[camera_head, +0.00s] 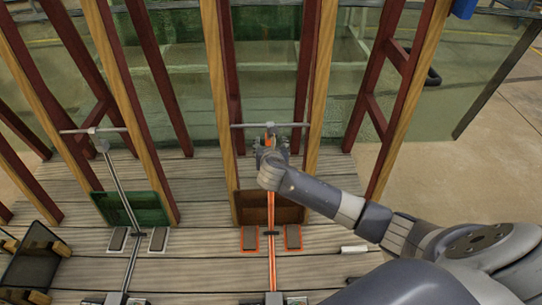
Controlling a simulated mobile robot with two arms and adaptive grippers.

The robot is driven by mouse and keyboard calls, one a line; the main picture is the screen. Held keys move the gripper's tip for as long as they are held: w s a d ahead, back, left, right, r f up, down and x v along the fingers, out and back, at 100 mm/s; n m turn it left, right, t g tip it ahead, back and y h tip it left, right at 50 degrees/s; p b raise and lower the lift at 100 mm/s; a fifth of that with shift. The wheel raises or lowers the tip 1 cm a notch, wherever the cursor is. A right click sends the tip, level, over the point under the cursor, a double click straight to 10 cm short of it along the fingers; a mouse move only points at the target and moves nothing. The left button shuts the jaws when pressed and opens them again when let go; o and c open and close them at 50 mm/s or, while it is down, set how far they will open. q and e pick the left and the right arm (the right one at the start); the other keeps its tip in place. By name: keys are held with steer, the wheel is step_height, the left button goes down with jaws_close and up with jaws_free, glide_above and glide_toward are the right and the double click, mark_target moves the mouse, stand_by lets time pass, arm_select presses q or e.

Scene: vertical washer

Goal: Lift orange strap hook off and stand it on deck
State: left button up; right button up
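The orange strap hook (271,238) is a long upright piece with orange edges. It runs from a grey crossbar (240,125) between wooden posts down towards the plank deck (200,240). A little orange shows at its top near the crossbar. My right gripper (271,147) is at its upper part, just below the crossbar, with fingers on both sides of it. The gripper and wrist hide part of the hook, and the finger gap is too small to judge. My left gripper is not in view.
Two orange-edged pads (250,238) flank the hook's lower part, with a brown panel (289,211) behind. A similar grey hook (120,185) stands at left by a green panel (149,208). A black crate (33,262) is at far left. A small white block (353,249) lies on the deck.

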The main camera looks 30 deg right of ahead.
mark_target(270, 140)
steer(key=shift+x, duration=1.15)
steer(key=b+x, duration=0.1)
steer(key=x, duration=0.2)
steer(key=shift+w+d+f+b, duration=0.1)
steer(key=shift+w+f+b, duration=0.1)
steer(key=shift+b, duration=0.1)
steer(key=shift+w+d+f, duration=0.1)
steer(key=shift+w, duration=0.1)
steer(key=shift+w+d+f, duration=0.1)
steer(key=shift+w, duration=0.1)
jaws_close()
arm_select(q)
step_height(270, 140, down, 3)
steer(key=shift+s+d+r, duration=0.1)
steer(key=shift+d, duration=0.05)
